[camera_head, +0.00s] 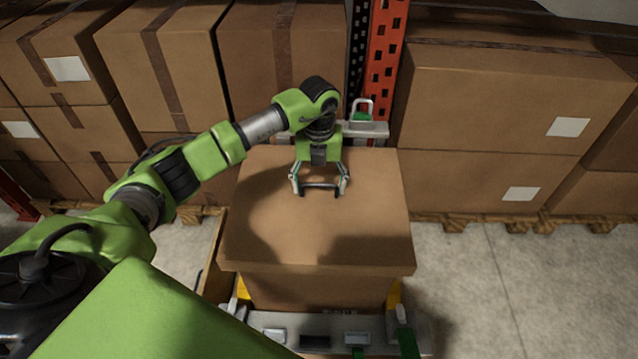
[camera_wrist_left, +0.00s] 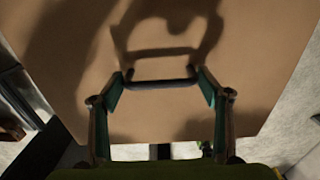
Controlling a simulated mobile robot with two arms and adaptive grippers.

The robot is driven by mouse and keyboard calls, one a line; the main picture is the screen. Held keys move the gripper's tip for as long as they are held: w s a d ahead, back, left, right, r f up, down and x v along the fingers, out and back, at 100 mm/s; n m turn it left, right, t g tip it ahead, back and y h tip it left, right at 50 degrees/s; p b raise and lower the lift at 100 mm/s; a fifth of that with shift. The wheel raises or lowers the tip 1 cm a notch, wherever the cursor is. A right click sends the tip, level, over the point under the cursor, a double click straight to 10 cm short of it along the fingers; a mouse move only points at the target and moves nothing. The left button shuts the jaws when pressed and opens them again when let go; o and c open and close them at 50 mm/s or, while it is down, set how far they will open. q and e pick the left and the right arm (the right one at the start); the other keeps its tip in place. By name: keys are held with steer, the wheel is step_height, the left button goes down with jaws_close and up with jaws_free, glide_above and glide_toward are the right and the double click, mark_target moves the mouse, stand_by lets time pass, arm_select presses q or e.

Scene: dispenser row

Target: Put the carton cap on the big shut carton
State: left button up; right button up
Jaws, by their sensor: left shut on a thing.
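The carton cap (camera_head: 350,235) is a wide, flat brown lid over the big carton (camera_head: 320,292), whose front wall shows below the cap's front edge. The cap's rim overhangs the carton wall. I cannot tell whether the cap rests fully on it or hangs slightly above. My left gripper (camera_head: 320,186) points down over the cap's far half, shut on a dark bar like a handle. In the left wrist view the bar spans the fingertips (camera_wrist_left: 160,84), with the brown cap (camera_wrist_left: 260,60) behind it. My right gripper is not in view.
Stacked brown boxes (camera_head: 500,100) on pallets stand behind, left and right. An orange rack post (camera_head: 385,65) rises behind the cap. A grey stand (camera_head: 300,325) with yellow corner pieces (camera_head: 243,290) is around the carton's base. Bare floor (camera_head: 490,290) lies to the right.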

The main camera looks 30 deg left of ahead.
arm_select(q)
steer(key=o, duration=1.7)
steer(key=shift+o, duration=0.9)
steer(key=shift+r, duration=0.15)
step_height(320, 180, up, 12)
